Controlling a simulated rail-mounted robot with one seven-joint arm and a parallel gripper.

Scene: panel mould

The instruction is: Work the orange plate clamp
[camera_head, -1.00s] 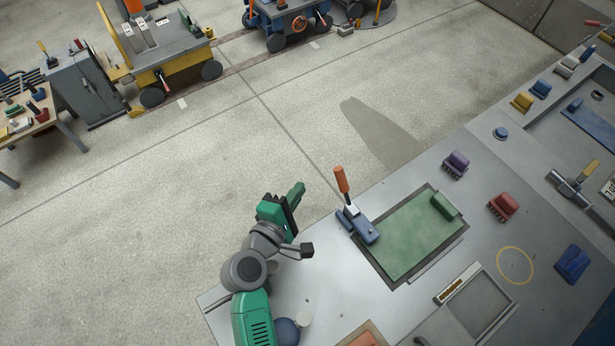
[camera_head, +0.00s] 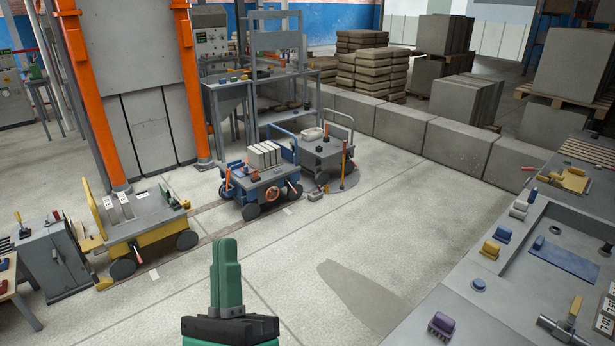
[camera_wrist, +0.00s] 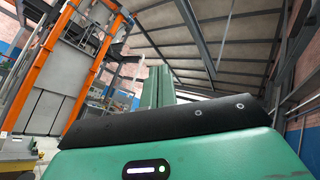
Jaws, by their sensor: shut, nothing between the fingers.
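My gripper (camera_head: 227,247) is raised in front of the body camera, with its green fingers pointing up and pressed together, empty. In the wrist view the green fingers (camera_wrist: 160,82) also stand together, with the roof and orange columns behind them. The orange-handled clamp with the blue base, beside the green plate, is out of view in both current frames. The part of the bench where it stood lies below the edge of the head view.
Yellow (camera_head: 145,222) and blue (camera_head: 262,185) carts stand left and centre. Open floor lies between.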

